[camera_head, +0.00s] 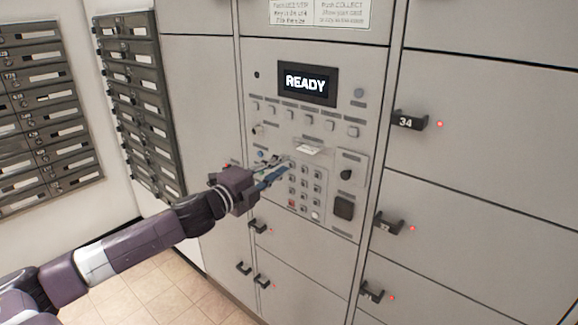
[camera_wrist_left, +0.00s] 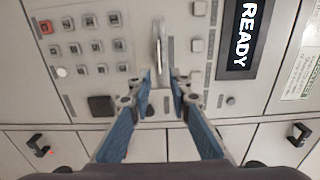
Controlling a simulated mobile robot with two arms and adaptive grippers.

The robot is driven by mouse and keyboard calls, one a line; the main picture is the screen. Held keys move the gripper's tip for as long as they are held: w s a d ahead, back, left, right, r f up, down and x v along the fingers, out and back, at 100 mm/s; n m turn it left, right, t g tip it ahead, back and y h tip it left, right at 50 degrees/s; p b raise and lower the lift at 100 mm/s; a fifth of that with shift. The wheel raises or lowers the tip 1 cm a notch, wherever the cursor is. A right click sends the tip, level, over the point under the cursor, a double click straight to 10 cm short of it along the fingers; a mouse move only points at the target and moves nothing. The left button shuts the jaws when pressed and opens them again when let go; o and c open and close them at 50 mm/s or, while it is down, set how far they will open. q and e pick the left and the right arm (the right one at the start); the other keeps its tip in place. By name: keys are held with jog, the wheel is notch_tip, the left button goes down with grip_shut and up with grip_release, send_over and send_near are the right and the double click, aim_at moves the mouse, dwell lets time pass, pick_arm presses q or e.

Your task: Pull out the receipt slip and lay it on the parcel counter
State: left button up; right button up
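The receipt slip (camera_head: 308,149) is a small white tongue sticking out of a slot in the grey locker control panel, above the keypad. In the left wrist view the slip (camera_wrist_left: 158,42) shows nearly edge-on, just beyond the fingertips and roughly in line with the gap between them. My left gripper (camera_head: 284,165) is in front of the panel, left of and slightly below the slip. In the left wrist view its blue fingers (camera_wrist_left: 161,78) are apart with nothing between them. My right gripper and the parcel counter are not in view.
The panel has a READY display (camera_head: 306,83), a row of buttons and a keypad (camera_head: 304,188). A black knob (camera_head: 346,174) sits right of the slot. Locker handles, such as number 34 (camera_head: 408,121), stick out around it. Wall mailboxes (camera_head: 140,95) stand at left.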

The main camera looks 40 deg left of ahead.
aim_at(306, 150)
pick_arm(q)
jog(key=shift+w+d+p, duration=0.15)
jog(key=shift+w+p, duration=0.9)
jog(key=shift+w, duration=1.95)
jog(key=shift+w+d+p, duration=0.15)
jog(key=shift+w+p, duration=0.9)
jog(key=shift+w, duration=1.95)
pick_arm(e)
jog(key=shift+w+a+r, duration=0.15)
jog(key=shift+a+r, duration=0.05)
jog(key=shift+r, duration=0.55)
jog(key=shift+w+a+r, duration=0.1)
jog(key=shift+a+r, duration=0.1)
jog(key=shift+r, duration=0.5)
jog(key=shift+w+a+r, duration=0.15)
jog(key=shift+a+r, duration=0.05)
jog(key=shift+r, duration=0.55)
pick_arm(q)
grip_shut()
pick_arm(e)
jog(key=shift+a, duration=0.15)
pick_arm(q)
jog(key=shift+s+f, duration=0.1)
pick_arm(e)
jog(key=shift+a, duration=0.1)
